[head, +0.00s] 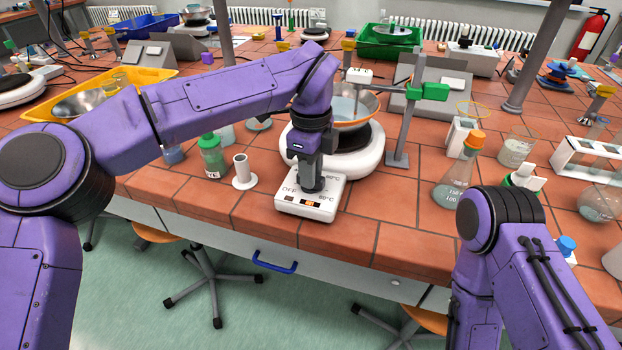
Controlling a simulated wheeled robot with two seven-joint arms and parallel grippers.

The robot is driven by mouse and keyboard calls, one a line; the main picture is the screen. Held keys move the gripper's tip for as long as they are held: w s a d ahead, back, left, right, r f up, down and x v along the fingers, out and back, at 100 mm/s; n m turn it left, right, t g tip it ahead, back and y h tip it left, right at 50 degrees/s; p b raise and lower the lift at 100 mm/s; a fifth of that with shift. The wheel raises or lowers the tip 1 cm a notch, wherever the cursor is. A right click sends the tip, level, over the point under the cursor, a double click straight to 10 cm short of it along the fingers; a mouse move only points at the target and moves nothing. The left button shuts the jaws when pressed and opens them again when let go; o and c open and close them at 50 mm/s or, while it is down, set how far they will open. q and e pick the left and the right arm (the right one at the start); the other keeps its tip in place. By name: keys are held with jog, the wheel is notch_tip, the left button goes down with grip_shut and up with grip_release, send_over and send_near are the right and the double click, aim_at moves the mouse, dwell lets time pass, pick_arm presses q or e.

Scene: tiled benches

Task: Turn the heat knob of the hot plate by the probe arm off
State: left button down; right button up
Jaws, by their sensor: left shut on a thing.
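The hot plate is a white unit with a round body (365,165) and a front control panel (310,207). The panel has an OFF mark at its left, degree marks at its right and a small orange patch near the front. A bowl with an orange rim (362,112) sits on it. The probe arm is a grey stand (398,140) with a green clamp (428,91), just right of the bowl. My left gripper (312,186) points down onto the panel, shut on the heat knob, which it hides; its setting cannot be read. My right arm shows at lower right, its gripper out of view.
A green-capped bottle (212,158) and a white spool-like holder (243,173) stand left of the panel. The bench's front edge lies just before the panel, with bare tiles on both sides.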

pick_arm(q)
jog(key=shift+n+b, duration=0.6)
jog(key=shift+n, duration=0.2)
jog(key=c, duration=1)
grip_release()
jog(key=shift+o, duration=0.2)
jog(key=shift+r, duration=0.1)
notch_tip(320, 180, up, 10)
jog(key=p, duration=0.1)
jog(key=shift+r, duration=0.2)
jog(key=shift+r, duration=0.1)
